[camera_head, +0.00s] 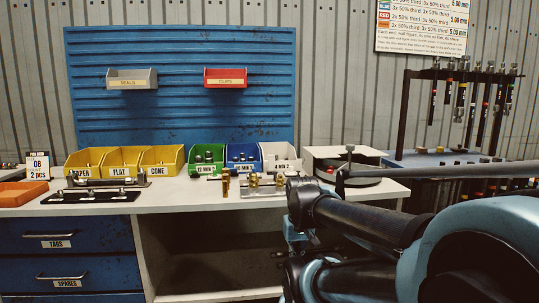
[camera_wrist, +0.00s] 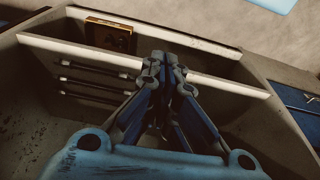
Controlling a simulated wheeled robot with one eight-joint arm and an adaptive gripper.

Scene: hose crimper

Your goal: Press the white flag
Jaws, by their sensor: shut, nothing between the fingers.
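I cannot make out a white flag for certain in either view. A white card reading "08 2 pcs" (camera_head: 38,167) stands at the left end of the workbench (camera_head: 170,194). My gripper (camera_wrist: 166,66) shows in the wrist view with its fingers together and nothing between them. Its tips are in front of a pale, open compartment (camera_wrist: 215,70); I cannot tell whether they touch it. In the head view my arm fills the lower right, and the fingertips cannot be made out.
Yellow bins (camera_head: 122,160), a green bin (camera_head: 208,158), a blue bin (camera_head: 243,157) and a white bin (camera_head: 279,156) line the bench. A white box with a dark round part (camera_head: 345,163) stands at its right end. A tool rack (camera_head: 403,110) stands further right.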

